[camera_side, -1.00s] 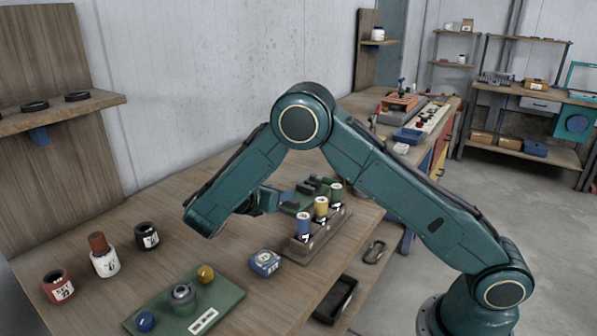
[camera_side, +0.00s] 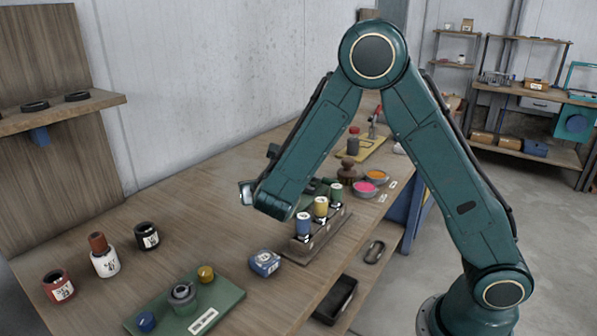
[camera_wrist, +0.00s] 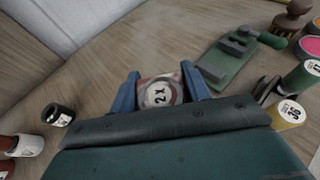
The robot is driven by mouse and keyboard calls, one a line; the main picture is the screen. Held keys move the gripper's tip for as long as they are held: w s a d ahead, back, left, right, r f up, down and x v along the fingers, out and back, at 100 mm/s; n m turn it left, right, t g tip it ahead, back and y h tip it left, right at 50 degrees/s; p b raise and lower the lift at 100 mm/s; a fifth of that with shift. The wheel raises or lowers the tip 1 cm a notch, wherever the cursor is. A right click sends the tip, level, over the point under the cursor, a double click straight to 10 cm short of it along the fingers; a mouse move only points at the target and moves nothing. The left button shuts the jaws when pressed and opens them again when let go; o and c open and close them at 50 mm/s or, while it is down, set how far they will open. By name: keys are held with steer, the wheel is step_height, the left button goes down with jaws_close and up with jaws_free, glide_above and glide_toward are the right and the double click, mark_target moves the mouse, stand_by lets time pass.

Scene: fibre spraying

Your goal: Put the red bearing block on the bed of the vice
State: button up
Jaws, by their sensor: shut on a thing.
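In the side view my gripper (camera_side: 250,190) is above the bench, left of the vice, mostly behind my forearm; only a pale part of the block shows. The green vice (camera_wrist: 228,62) lies ahead and to the right of the block in the wrist view, apart from it. In the side view it is largely hidden by my forearm.
A wooden rack with blue, yellow and green spools (camera_side: 320,208) stands beside the vice. A brush (camera_side: 348,170) and pink (camera_side: 365,188) and orange bowls are beyond. A blue block (camera_side: 265,263), a green tray (camera_side: 225,297) and several jars are nearer. The bench's middle left is clear.

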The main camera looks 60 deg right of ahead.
steer(key=shift+s+a+r+n+t+y, duration=0.2)
steer(key=shift+s+a+n+t+y, duration=0.2)
steer(key=shift+s+a+n+y, duration=0.25)
steer(key=shift+s+a+r+n+t+y, duration=0.25)
steer(key=shift+s+a+n+t+y, duration=0.15)
steer(key=shift+a+n+y, duration=0.4)
steer(key=shift+s+a+r+n+t+y, duration=0.2)
steer(key=shift+s+a+n+t+y, duration=0.2)
steer(key=shift+s+a+n+y, duration=0.25)
steer(key=shift+w+a, duration=0.1)
steer(key=shift+w+d+r, duration=0.15)
steer(key=shift+w+d, duration=0.2)
steer(key=w+d+r+m+g+h, duration=0.4)
steer(key=w+d+r+m+h, duration=0.15)
steer(key=d, duration=0.55)
steer(key=s+d+r+m+g+h, duration=0.2)
steer(key=d+r+m+g+h, duration=0.2)
steer(key=d+m+g, duration=0.5)
steer(key=shift+d+r, duration=0.4)
steer(key=shift+d, duration=0.9)
steer(key=shift+f, duration=0.1)
step_height(320, 180, down, 20)
steer(key=shift+r, duration=0.1)
steer(key=shift+f, duration=0.65)
